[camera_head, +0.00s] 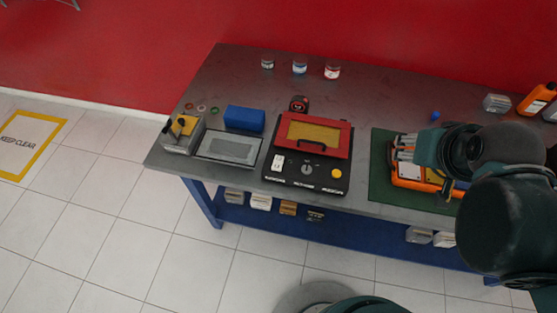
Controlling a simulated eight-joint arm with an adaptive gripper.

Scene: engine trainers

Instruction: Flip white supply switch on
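A black control box (300,182) with a raised red-framed yellow panel (312,133) stands at the front middle of the workbench. On its sloped front are a white switch (278,163) at the left, a round dial (306,169) in the middle and a yellow button (336,173) at the right. The switch's position is too small to read. My gripper (402,148) is over an orange device (412,178) on a green mat (378,180), to the right of the box and apart from the switch. Its fingers point left; their opening is unclear, and my arm hides part of the device.
A grey-framed tray (230,148), a blue block (244,118) and a metal fixture (183,135) stand left of the box. Several jars (299,67) line the back. Orange bottles (537,100) stand at the far right. The bench (380,105) is clear behind the mat.

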